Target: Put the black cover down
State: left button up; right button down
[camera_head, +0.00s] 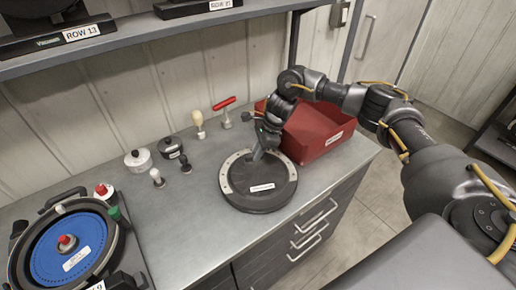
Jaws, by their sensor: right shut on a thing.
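The black cover (262,196) is a round black disc with a pale grey ring and a white label, in the middle right of the grey counter. My right gripper (258,153) is shut on it at its far side, pointing down. The cover lies about level, on or just above the counter; I cannot tell whether it touches. The fingertips are small and partly hidden against the dark cover. The open seed meter (68,250) with a blue disc and a red knob is at the lower left. My left gripper is not in view.
A red bin (318,135) stands right behind the cover. A red-handled tool (225,112), a wooden-handled tool (198,125), a white canister (138,160) and small black and white parts stand along the back. The counter (185,225) is clear between meter and cover. A shelf (150,38) hangs above.

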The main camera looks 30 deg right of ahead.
jog(key=shift+f, duration=0.15)
jog(key=shift+f+b, duration=0.2)
jog(key=shift+b, duration=0.15)
jog(key=c, duration=1.4)
grip_release()
jog(key=shift+r, duration=0.1)
jog(key=shift+o, duration=0.2)
jog(key=shift+r, duration=0.1)
